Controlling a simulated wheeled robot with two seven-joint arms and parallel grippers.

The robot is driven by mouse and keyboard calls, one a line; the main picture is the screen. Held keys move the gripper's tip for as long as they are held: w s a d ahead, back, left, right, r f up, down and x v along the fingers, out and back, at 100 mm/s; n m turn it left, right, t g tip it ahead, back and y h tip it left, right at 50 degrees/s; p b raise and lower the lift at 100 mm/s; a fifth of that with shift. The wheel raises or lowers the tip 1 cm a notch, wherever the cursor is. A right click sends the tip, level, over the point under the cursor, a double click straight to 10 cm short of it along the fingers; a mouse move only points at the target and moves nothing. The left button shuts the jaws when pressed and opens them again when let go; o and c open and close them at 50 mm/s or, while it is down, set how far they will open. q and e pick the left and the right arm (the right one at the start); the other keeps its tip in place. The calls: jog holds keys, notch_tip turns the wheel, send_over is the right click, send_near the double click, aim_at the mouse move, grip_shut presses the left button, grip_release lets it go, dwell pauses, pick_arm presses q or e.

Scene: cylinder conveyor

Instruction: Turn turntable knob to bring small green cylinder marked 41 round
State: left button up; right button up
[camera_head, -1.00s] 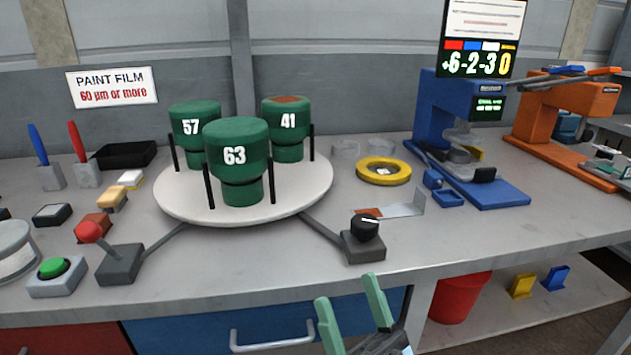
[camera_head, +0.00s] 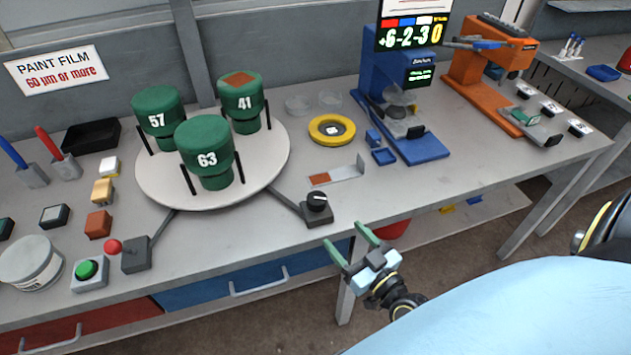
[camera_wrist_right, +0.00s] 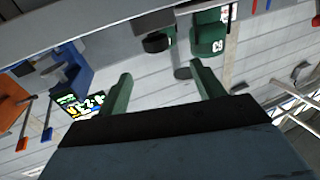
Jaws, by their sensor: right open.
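A round white turntable (camera_head: 262,178) on the bench carries three green cylinders. The cylinder marked 41 (camera_head: 246,118) stands at the back right and has a brown patch on its top. The cylinder marked 63 (camera_head: 203,138) is at the front and the one marked 57 (camera_head: 156,106) at the back left. The black turntable knob (camera_head: 316,202) sits on a grey box at the bench's front edge, joined by a bar to the turntable. My right gripper (camera_head: 350,245) is open and empty, just in front of the bench edge, below and right of the knob. My left gripper is out of view.
A yellow ring (camera_head: 332,130) and a small metal bracket (camera_head: 345,172) lie right of the turntable. A blue gauge stand (camera_head: 405,110) and an orange one (camera_head: 490,85) stand farther right. A red ball lever (camera_head: 113,246) and green button (camera_head: 86,269) are at the front left.

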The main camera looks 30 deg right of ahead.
aim_at(322, 207)
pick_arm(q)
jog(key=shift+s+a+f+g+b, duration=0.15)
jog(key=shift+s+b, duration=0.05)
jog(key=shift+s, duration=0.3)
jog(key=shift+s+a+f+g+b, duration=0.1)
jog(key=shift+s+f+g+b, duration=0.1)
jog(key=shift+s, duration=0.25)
pick_arm(e)
jog(key=w, duration=1.3)
jog(key=shift+w+d, duration=0.1)
